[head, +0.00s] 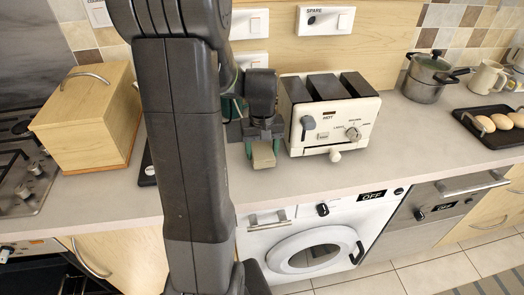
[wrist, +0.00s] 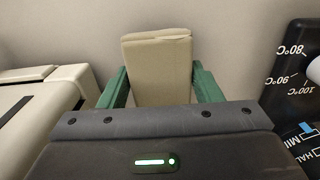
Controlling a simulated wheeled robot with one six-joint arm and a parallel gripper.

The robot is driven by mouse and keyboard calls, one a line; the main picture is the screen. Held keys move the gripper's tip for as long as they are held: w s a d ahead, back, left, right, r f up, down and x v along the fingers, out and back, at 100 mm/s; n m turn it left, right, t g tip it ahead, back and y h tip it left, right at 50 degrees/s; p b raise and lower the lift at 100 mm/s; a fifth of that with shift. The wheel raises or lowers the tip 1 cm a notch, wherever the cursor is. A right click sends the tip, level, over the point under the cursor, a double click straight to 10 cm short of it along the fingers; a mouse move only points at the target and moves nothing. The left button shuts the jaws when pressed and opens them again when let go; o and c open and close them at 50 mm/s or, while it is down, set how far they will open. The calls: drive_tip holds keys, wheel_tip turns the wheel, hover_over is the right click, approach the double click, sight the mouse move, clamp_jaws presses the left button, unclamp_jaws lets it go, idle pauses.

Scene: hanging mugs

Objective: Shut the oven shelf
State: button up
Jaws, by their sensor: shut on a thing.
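My gripper (head: 264,147) is shut on a beige slab (head: 263,155), which looks like a slice of bread. It holds the slab just left of the cream toaster, over the worktop. In the wrist view the slab (wrist: 158,70) stands between the two green fingers. The oven front (head: 30,247) is at the lower left of the head view, below the hob. Under it is a dark opening (head: 35,275) with some thin rails at its right side. The picture edge cuts it off, so I cannot tell how the oven shelf stands.
The toaster (head: 328,118) is close on the right of my gripper. A wooden bread bin (head: 88,118) and hob (head: 22,165) are at left. A pot (head: 427,80) and egg tray (head: 488,122) are at right. A washing machine (head: 318,245) is below. Clear worktop lies in front.

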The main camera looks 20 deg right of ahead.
drive_tip(key=shift+f, duration=0.45)
drive_tip(key=shift+f, duration=0.15)
drive_tip(key=o, duration=1.1)
